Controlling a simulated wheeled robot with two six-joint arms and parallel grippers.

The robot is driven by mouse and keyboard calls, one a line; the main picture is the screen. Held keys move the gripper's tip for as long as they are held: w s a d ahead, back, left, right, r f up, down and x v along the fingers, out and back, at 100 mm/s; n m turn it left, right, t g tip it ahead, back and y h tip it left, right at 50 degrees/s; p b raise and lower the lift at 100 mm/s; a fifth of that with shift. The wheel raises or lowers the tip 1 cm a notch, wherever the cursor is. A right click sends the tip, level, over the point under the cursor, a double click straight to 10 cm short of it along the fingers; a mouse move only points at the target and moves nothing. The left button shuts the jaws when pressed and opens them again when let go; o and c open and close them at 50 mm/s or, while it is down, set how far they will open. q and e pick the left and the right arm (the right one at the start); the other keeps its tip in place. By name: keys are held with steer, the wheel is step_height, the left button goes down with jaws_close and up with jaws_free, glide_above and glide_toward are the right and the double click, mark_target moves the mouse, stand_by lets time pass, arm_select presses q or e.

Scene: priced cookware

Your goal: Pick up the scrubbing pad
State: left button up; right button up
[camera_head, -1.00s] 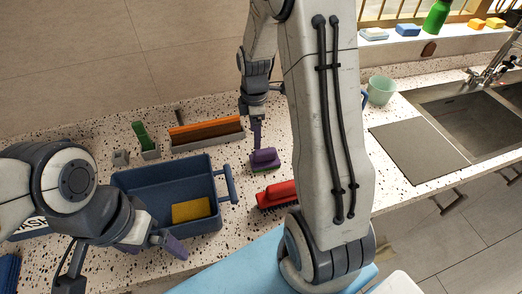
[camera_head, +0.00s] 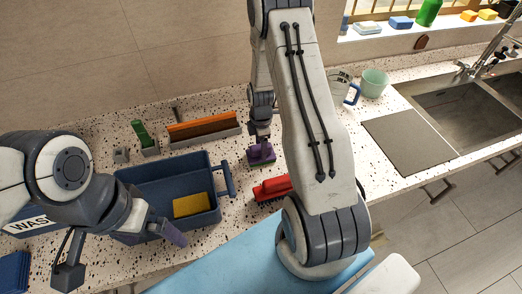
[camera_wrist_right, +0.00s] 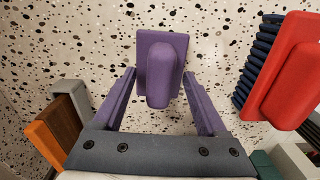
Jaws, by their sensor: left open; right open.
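The scrubbing pad (camera_head: 261,154) has a purple grip on top and a green underside, and it rests on the speckled counter. In the right wrist view the purple pad (camera_wrist_right: 160,62) lies between and a little beyond the tips of my two fingers. My right gripper (camera_head: 262,142) is open, pointing down over the pad. The gap on both sides of the grip is visible in the wrist view (camera_wrist_right: 158,78). My left gripper (camera_head: 150,234) is open and empty at the front of the blue bin.
A blue bin (camera_head: 226,177) with a yellow sponge (camera_head: 192,204) stands left of the pad. A red brush (camera_head: 270,189) lies close to the pad's front right. An orange item (camera_head: 204,127) in a grey holder is behind left. A mug (camera_head: 345,88) and green cup (camera_head: 375,83) stand right.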

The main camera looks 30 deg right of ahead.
steer(key=shift+f, duration=0.3)
steer(key=shift+c, duration=0.3)
jaws_close()
